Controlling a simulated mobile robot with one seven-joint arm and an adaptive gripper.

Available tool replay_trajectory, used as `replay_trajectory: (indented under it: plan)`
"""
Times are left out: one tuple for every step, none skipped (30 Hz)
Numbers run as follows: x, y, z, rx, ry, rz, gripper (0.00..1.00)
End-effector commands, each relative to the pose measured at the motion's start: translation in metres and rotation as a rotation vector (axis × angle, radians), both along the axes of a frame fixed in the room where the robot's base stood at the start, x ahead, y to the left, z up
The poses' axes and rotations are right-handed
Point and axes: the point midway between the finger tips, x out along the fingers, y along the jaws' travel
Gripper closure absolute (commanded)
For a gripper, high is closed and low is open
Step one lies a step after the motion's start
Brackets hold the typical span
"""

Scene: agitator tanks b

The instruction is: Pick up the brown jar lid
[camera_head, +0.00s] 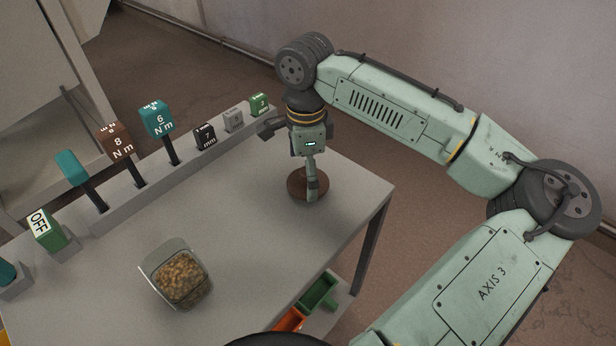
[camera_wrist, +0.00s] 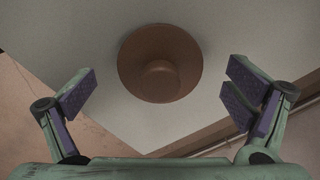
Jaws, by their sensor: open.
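The brown jar lid (camera_head: 297,187) lies on the grey table near its far right edge, partly hidden by my gripper in the head view. In the wrist view the lid (camera_wrist: 159,48) is a round brown disc with a raised knob at its centre. My gripper (camera_head: 311,190) points down over the lid.
A glass jar of brown pellets (camera_head: 181,279) stands at the table's front. Green and orange bins (camera_head: 318,292) sit below the right edge. The table's middle (camera_head: 230,215) is clear.

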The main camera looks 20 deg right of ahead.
Motion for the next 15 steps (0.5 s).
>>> replay_trajectory:
  plan:
    - [-0.001,0.000,-0.006,0.000,0.002,0.000,0.03]
    - [-0.001,0.000,-0.009,0.000,0.001,0.000,0.03]
    - [0.000,0.000,-0.012,0.000,0.001,0.000,0.03]
    - [0.000,0.000,-0.014,-0.001,0.000,0.000,0.03]
    - [0.000,0.000,-0.015,0.000,0.000,0.000,0.03]
    - [0.000,0.000,-0.016,0.000,0.000,0.000,0.03]
    - [0.000,0.000,-0.016,0.000,0.000,0.000,0.03]
    - [0.000,0.000,-0.016,0.000,0.000,0.000,0.03]
    - [0.000,0.000,-0.016,0.000,0.000,0.000,0.03]
    - [0.000,0.000,-0.016,0.000,0.000,0.000,0.03]
    - [0.000,0.000,-0.016,0.000,0.000,0.000,0.03]
    - [0.000,0.000,-0.016,0.000,0.000,0.000,0.05]
    - [0.000,0.000,-0.016,0.000,0.000,0.000,0.07]
    - [0.000,0.000,-0.016,0.000,0.000,0.000,0.09]
    - [0.000,0.000,-0.016,0.000,0.000,0.000,0.12]
